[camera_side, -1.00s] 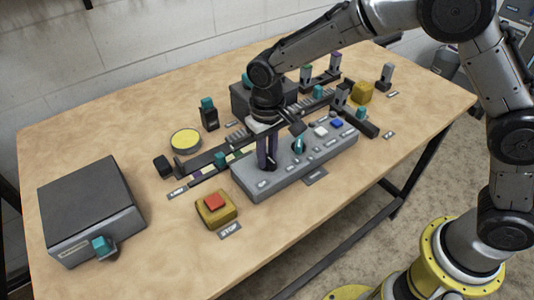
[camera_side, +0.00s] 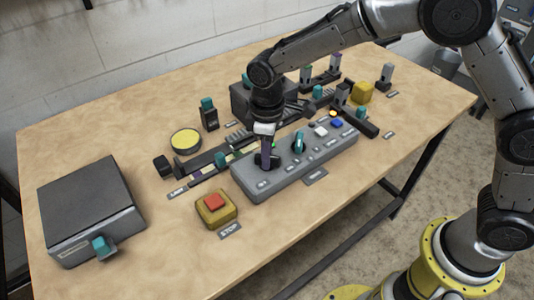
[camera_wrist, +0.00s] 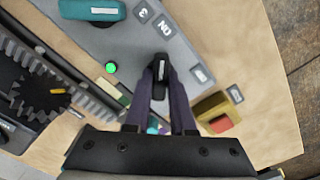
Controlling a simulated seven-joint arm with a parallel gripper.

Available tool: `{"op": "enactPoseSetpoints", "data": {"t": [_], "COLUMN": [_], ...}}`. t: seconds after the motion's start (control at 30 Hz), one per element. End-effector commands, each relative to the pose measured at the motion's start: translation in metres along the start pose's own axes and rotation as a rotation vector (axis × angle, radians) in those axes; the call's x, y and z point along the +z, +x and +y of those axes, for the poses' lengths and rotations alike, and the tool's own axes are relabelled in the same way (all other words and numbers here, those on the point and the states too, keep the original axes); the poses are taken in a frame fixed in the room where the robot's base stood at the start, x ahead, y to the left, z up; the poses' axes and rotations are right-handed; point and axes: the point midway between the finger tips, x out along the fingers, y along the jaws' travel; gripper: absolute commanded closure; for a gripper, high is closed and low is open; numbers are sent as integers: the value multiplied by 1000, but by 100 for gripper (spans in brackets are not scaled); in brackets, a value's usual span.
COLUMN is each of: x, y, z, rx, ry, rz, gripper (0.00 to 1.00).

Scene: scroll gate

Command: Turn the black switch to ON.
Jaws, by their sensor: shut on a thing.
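The black switch (camera_wrist: 160,70) sits between my fingertips in the wrist view, and its long axis runs roughly toward the ON label (camera_wrist: 164,27). My gripper (camera_wrist: 160,80) is shut on it, with one finger on each side. In the side view my gripper (camera_side: 266,160) reaches down onto the left end of the grey panel (camera_side: 286,180), and the black switch is mostly hidden there. A green lamp (camera_wrist: 111,67) is lit beside the switch.
A teal switch (camera_side: 299,143) stands on the panel to the right of my gripper. A red STOP button (camera_side: 214,202) on a yellow base is in front. A dark box (camera_side: 90,205) stands at left. Slide tracks lie behind the panel.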

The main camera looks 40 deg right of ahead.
Motion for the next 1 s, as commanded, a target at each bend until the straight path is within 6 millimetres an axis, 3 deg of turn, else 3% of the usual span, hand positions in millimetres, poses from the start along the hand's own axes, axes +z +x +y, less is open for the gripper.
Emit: {"op": "enactPoseSetpoints", "data": {"t": [0.57, 0.6, 0.73, 1.0], "x": [-2, -2, -1, -1], "y": [-3, -3, -2, -1], "z": [1, 1, 0, 0], "rx": [3, 3, 2, 1], "ry": [-35, -35, -34, -32], "rz": [8, 8, 6, 3], "gripper": [100, 74, 51, 48]}}
